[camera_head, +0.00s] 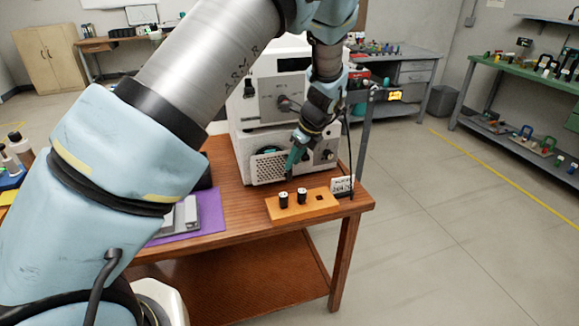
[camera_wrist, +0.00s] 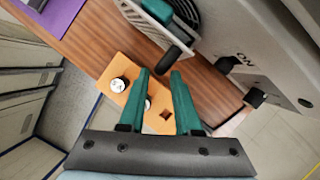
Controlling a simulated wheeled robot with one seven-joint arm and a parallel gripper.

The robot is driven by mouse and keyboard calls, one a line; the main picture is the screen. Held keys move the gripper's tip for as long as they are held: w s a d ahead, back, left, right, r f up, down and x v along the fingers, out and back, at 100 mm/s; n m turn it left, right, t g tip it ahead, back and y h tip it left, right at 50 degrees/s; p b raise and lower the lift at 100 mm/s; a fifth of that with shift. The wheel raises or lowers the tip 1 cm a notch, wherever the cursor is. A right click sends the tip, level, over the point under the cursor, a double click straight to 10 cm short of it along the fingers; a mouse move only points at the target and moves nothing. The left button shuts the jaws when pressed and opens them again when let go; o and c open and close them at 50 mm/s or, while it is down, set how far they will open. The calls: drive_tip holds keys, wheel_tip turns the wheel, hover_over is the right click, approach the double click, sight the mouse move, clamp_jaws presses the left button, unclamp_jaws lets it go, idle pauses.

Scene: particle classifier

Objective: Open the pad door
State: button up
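The white classifier machine (camera_head: 246,110) stands on the wooden table in two stacked housings. Its lower front has a perforated panel (camera_head: 268,168) with a teal part behind or on it. In the wrist view, a round dark grille (camera_wrist: 184,12) and a teal piece (camera_wrist: 158,10) with a black end (camera_wrist: 179,55) show at the top. I cannot tell for sure which part is the pad door. My gripper (camera_head: 289,174) points down in front of the lower housing; in the wrist view its two teal fingers (camera_wrist: 159,73) are apart, with nothing between the tips.
A purple mat (camera_head: 208,218) lies left.

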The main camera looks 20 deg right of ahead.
sight(289, 176)
drive_tip(key=shift+p+x, duration=0.35)
drive_tip(key=shift+x, duration=1.8)
clamp_jaws()
